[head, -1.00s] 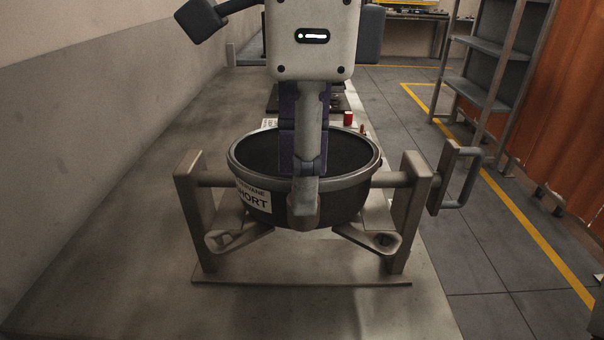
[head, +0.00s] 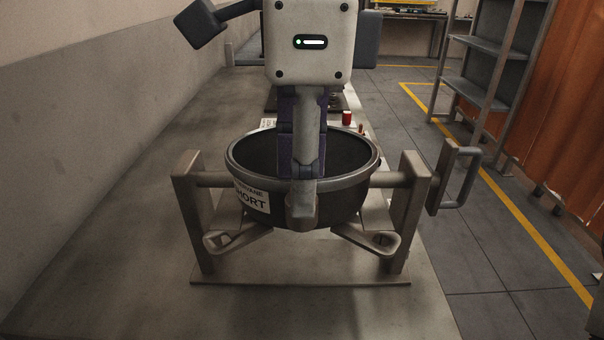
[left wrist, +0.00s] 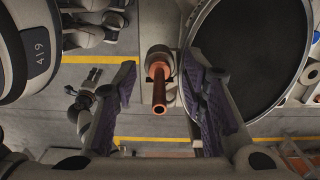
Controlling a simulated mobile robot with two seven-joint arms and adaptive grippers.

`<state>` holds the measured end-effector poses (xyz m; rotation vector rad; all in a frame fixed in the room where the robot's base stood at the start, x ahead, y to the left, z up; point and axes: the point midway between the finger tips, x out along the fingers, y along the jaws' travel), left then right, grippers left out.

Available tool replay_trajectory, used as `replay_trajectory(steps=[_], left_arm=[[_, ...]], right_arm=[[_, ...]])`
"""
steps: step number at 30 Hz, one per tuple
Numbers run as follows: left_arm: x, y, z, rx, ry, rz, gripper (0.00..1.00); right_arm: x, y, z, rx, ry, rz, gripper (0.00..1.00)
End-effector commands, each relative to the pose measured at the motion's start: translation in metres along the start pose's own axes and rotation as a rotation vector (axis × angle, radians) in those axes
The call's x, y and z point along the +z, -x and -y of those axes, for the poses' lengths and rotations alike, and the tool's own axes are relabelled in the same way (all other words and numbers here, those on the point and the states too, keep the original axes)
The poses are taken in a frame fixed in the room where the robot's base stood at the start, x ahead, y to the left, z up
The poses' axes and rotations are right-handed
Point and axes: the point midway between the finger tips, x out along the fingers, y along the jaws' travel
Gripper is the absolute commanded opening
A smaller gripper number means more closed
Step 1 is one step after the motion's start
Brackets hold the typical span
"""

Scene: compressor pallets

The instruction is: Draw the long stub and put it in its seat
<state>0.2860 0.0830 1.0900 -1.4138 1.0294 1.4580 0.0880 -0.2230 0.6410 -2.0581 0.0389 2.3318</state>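In the left wrist view a copper stub (left wrist: 159,92), a tube with an open end, stands in a grey holder and points towards the camera. It appears between the two purple-padded fingers of my left gripper, with space visible on both sides. My left gripper (head: 303,205) is open. In the head view it hangs in front of a dark bowl, seen edge-on, and the stub is hidden there. The bowl (head: 345,205) has a label (head: 252,199) reading "SHORT" in its lower line. A small gripper-like shape (left wrist: 88,88) may be my right gripper; its state is unclear.
The bowl hangs between two posts of a metal stand (head: 190,215) with a handle (head: 467,178) at right. A small red object (head: 346,118) lies behind it. A grey shelf rack (head: 490,75) stands at right. The bench is clear in front and at left.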

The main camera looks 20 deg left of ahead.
Motion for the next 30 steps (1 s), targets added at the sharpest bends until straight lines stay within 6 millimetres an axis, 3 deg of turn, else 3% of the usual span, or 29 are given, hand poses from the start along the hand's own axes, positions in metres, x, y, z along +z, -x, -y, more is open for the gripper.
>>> replay_trajectory(steps=[4,9,30], left_arm=[[0.0,0.0,0.0,-0.001,0.0,0.0,0.36],[0.0,0.0,0.0,-0.001,0.0,0.0,0.0],[0.0,0.021,0.0,-0.002,0.001,-0.002,0.0]], right_arm=[[0.0,0.0,0.0,0.0,0.0,0.0,0.4],[0.0,0.0,0.0,0.0,0.0,0.0,0.4],[0.0,0.0,0.0,0.0,0.0,-0.001,0.4]])
